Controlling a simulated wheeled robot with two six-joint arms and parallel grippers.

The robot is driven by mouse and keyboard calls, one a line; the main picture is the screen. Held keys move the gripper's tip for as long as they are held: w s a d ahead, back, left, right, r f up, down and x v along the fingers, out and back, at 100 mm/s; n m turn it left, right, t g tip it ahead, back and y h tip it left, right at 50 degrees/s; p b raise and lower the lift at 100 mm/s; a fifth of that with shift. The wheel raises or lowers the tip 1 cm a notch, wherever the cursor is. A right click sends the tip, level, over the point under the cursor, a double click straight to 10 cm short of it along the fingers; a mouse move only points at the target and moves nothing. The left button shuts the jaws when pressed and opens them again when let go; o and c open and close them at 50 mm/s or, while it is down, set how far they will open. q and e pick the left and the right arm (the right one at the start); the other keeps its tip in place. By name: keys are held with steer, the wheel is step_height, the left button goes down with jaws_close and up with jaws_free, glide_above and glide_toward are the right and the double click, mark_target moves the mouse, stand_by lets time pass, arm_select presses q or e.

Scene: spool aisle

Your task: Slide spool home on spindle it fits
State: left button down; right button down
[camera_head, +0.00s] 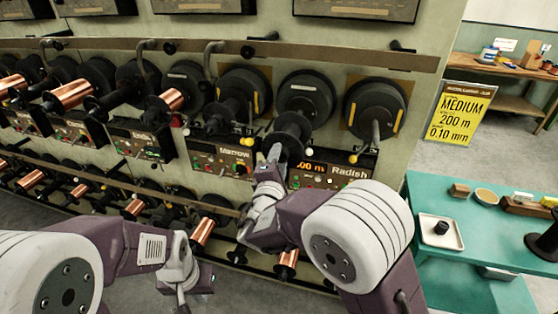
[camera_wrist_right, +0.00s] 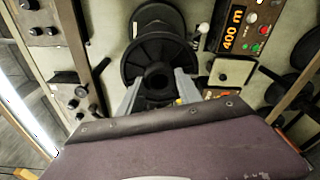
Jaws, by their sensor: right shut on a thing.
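A black empty spool (camera_head: 291,131) is in my right gripper (camera_head: 272,152), in front of the round black disc (camera_head: 307,92) between the Marrow and Radish panels. In the right wrist view the fingers (camera_wrist_right: 158,92) are shut on the spool's near end (camera_wrist_right: 157,76), its bore facing the camera; its wide flange (camera_wrist_right: 153,35) is beyond. I cannot tell how far the spool sits on a spindle, as the spool hides it. A disc to the left (camera_head: 243,85) and one to the right (camera_head: 375,108) carry spindles. My left gripper (camera_head: 185,288) hangs low, away from the spool; its fingers are unclear.
Copper-wound spools (camera_head: 70,94) fill spindles at left and below. A long rail (camera_head: 330,58) crosses above the discs. A yellow sign (camera_head: 461,112) reads MEDIUM, 200 m, 0.10 mm. A teal table (camera_head: 430,185) at right holds a white tray (camera_head: 427,240) and a black spool (camera_head: 545,240).

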steer(key=shift+w+d+b, duration=0.25)
steer(key=shift+w+b, duration=0.15)
steer(key=shift+w, duration=0.4)
steer(key=shift+w+d+b, duration=0.3)
steer(key=shift+w+b, duration=0.05)
steer(key=shift+w, duration=0.45)
steer(key=shift+w+d+b, duration=0.25)
steer(key=shift+w+b, duration=0.15)
steer(key=shift+w, duration=0.4)
steer(key=shift+w+d+b, duration=0.35)
steer(key=shift+w, duration=0.75)
steer(key=shift+w+d+b, duration=0.35)
steer(key=shift+w, duration=0.75)
steer(key=shift+w+d+b, duration=0.35)
steer(key=shift+w, duration=0.75)
steer(key=c, duration=0.7)
jaws_free()
steer(key=shift+w, duration=0.1)
